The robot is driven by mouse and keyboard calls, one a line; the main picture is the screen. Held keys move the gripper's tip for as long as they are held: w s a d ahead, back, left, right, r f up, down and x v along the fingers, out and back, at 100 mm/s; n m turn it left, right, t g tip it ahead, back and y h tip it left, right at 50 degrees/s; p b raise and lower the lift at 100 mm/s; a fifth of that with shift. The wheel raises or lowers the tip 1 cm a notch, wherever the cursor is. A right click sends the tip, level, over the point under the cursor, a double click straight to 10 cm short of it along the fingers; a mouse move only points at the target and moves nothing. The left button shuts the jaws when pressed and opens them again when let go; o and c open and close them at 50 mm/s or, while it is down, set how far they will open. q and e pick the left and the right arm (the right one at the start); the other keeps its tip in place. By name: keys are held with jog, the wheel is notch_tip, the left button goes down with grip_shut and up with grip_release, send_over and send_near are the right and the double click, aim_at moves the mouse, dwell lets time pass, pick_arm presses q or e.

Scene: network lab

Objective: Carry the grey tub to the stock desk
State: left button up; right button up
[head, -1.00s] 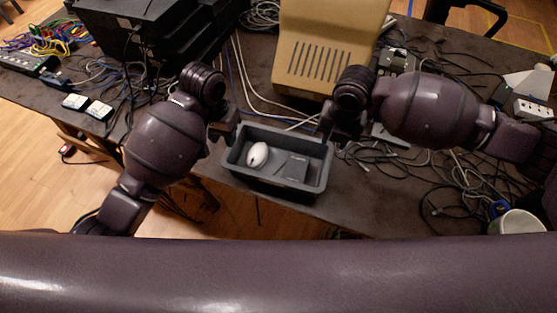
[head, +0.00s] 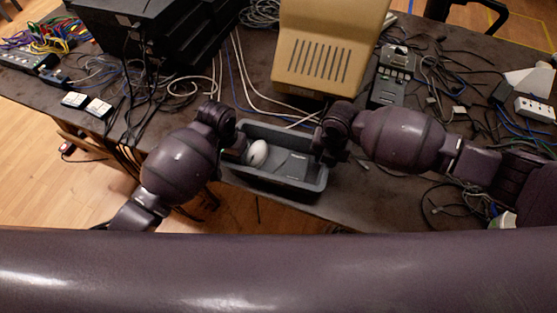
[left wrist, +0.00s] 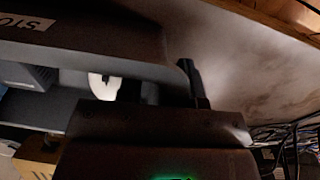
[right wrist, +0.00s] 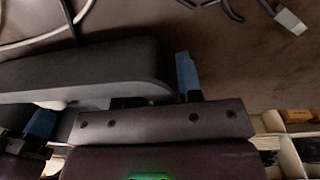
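The grey tub (head: 305,192) sits on the dark desk near its front edge, holding a white mouse (head: 257,153) and a dark flat box (head: 292,166). My left gripper (head: 232,150) is at the tub's left end and my right gripper (head: 322,152) at its right end. In the left wrist view, one finger stands outside the tub wall (left wrist: 110,60) and another inside; a label there reads "STO". In the right wrist view, a blue-padded finger (right wrist: 187,75) stands outside the end of the tub (right wrist: 90,70). Whether either gripper is clamped is unclear.
A beige computer case (head: 325,50) stands right behind the tub. Black equipment (head: 140,35) is at the back left. Wood floor shows at the left.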

pick_arm(q)
jog(key=shift+f, duration=0.1)
jog(key=shift+c, duration=0.2)
pick_arm(e)
jog(key=shift+f, duration=0.1)
jog(key=shift+c, duration=0.2)
pick_arm(q)
grip_shut()
pick_arm(e)
grip_shut()
